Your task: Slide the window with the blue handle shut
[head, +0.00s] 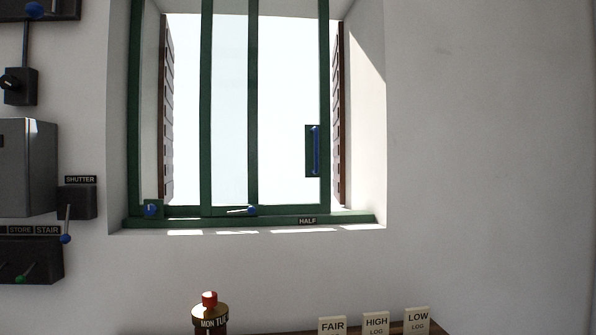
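The window (228,110) has a dark green frame set in a deep white wall recess. Its blue handle (316,150) is an upright bar on a green plate, on the right upright of a green sash. This sash stands part way across, with its left upright left of the middle bar. A gap shows between its right upright and the right side of the recess. A small lever with a blue knob (250,210) is at the sash's bottom edge. Neither of my grippers is in view.
A "HALF" label (307,221) is on the green sill. A blue knob (151,209) sits at the lower left corner. Switch boxes, including a "SHUTTER" lever box (77,202), are on the left wall. Cards (376,324) and a red-topped cylinder (209,312) stand below. The right wall is bare.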

